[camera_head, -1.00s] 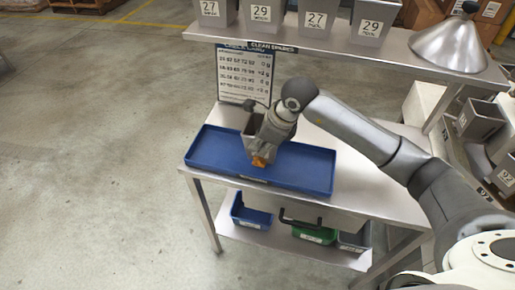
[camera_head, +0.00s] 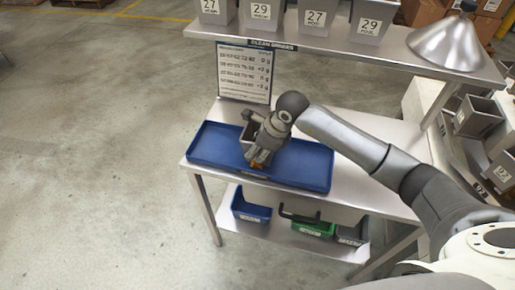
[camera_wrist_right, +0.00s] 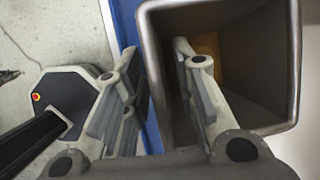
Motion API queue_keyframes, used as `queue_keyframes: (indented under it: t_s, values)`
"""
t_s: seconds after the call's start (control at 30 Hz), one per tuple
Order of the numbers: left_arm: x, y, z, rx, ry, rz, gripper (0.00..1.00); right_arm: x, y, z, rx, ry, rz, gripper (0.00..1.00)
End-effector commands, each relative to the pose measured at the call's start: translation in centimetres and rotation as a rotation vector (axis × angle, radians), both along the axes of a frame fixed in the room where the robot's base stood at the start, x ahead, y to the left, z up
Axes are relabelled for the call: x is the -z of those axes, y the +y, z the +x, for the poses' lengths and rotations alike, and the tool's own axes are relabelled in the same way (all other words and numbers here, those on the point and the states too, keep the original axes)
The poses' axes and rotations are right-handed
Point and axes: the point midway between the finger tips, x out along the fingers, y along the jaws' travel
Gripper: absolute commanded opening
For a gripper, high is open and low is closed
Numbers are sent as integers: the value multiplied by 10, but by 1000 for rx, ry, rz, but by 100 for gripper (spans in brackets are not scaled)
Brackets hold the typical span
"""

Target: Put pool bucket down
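The pool bucket (camera_head: 247,133) is a grey, open-topped metal bucket. In the head view it is at the blue tray (camera_head: 313,165), left of the tray's middle, partly hidden by my right gripper (camera_head: 262,153). I cannot tell whether its base touches the tray. In the right wrist view the bucket's rim (camera_wrist_right: 222,4) and dark inside show, with a brown-orange area low inside. My right gripper (camera_wrist_right: 160,85) straddles one wall, one finger inside and one outside, with a gap beside the wall, so it looks open. A small orange patch shows below it in the head view. My left gripper is out of view.
The tray lies on a metal table with a sign (camera_head: 244,75) behind it. A shelf (camera_head: 330,45) above carries several numbered buckets and a metal cone (camera_head: 445,45). Blue (camera_head: 250,207) and green (camera_head: 313,228) bins sit on the lower shelf. Floor on the left is clear.

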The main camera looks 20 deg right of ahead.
Motion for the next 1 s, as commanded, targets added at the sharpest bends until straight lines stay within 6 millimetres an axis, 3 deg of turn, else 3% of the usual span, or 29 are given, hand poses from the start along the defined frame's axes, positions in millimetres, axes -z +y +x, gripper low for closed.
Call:
queue_keyframes:
  t_s: [0.37,0.8,1.0]
  values:
    - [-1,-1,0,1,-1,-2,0,-6,-1,-1,0,-2,0,28]
    - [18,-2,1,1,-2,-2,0,-84,-24,-27,-1,-5,-1,28]
    - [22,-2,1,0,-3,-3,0,-107,-29,-35,1,-3,1,28]
